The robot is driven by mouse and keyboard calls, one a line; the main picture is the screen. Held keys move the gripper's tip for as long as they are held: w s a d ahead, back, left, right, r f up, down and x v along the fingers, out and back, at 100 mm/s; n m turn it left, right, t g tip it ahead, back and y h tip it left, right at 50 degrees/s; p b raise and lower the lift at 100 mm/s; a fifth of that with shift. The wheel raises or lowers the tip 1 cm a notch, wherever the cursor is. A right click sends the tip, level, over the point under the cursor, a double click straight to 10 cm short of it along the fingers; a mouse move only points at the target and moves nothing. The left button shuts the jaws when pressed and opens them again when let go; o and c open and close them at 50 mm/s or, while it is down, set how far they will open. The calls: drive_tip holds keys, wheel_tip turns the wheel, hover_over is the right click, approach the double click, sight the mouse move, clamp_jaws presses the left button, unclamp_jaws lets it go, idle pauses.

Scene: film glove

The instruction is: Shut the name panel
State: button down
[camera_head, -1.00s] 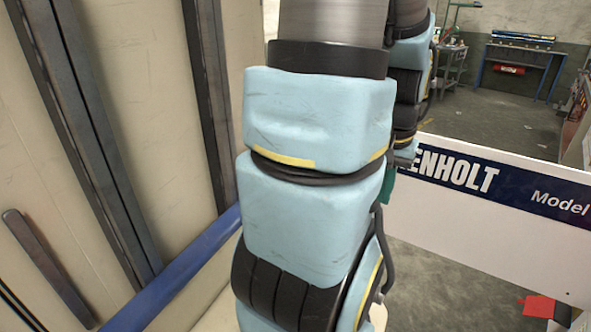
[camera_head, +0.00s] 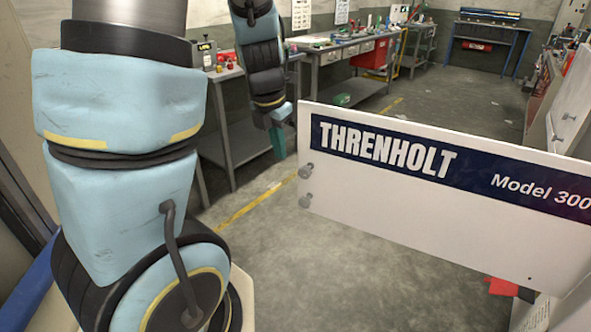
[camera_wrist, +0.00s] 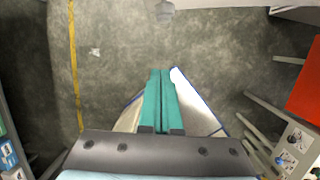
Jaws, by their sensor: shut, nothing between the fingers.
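The name panel (camera_head: 420,221) is a wide white board with a dark blue band reading "THRENHOLT Model 300". It stands out over the floor in the right half of the head view, its free left end carrying two grey knobs (camera_head: 306,186). Its right end runs towards the machine at the picture edge. My gripper (camera_head: 279,145) hangs just left of and behind the panel's left end, apart from it as far as I can tell. In the wrist view my gripper (camera_wrist: 161,72) has its green fingers together and empty.
A workbench (camera_head: 345,42) with tools and a red bin stands behind my gripper. A further blue table (camera_head: 490,38) is at the back. Grey floor (camera_head: 270,260) is open left of and below the panel. A red object (camera_head: 502,287) lies low at right.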

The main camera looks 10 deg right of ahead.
drive_tip(key=w+d+f+n+b, duration=0.1)
drive_tip(key=w+d+f, duration=0.3)
drive_tip(key=f, duration=0.5)
drive_tip(key=shift+w+d+f+n+b, duration=0.35)
drive_tip(key=shift+w+n+b, duration=0.05)
drive_tip(key=shift+w, duration=0.45)
drive_tip(key=shift+w, duration=0.1)
